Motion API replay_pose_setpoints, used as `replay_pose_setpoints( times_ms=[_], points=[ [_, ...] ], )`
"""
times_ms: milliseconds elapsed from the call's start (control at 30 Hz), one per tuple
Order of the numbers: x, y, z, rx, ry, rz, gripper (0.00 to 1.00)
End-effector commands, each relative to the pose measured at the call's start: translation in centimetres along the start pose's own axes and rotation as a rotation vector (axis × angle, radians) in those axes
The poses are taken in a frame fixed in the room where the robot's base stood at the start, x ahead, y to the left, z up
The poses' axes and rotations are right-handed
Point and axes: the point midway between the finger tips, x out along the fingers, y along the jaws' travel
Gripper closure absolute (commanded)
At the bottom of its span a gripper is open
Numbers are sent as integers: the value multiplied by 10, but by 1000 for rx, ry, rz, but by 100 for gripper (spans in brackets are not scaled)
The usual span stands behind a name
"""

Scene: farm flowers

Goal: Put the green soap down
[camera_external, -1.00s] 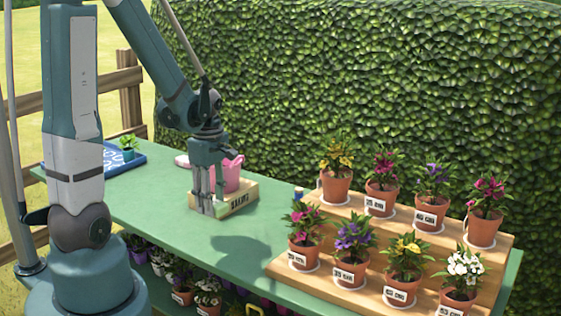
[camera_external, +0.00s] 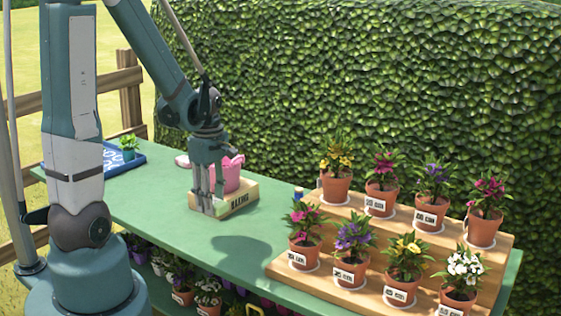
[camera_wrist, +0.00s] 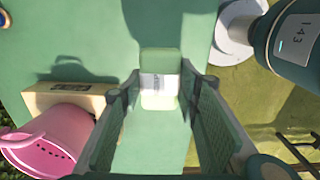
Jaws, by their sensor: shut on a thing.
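A green soap (camera_wrist: 160,62) with a white band around its middle shows in the wrist view. It sits between the tips of my gripper (camera_wrist: 160,85), which is shut on it. In the external view, my gripper (camera_external: 208,192) points down over the green table (camera_external: 165,195), just in front of a wooden box. I cannot tell whether the soap touches the table.
The wooden box (camera_external: 240,199) with a pink bucket (camera_external: 231,178) stands close beside my gripper. A tiered wooden stand (camera_external: 335,284) with several potted flowers fills the right end. A blue tray (camera_external: 110,166) is at the far left. The table's middle is clear.

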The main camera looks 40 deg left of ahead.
Motion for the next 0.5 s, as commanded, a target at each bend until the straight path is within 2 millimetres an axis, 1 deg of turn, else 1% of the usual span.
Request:
replay_pose_setpoints(
  times_ms=[167, 267, 367, 500],
  points=[
    [-1, 3, -4, -1, 0, 0, 82],
    [-1, 8, -10, 0, 0, 0, 82],
    [-2, 15, -21, -2, 0, 0, 82],
    [-5, 28, -42, -1, 0, 0, 82]
  ],
)
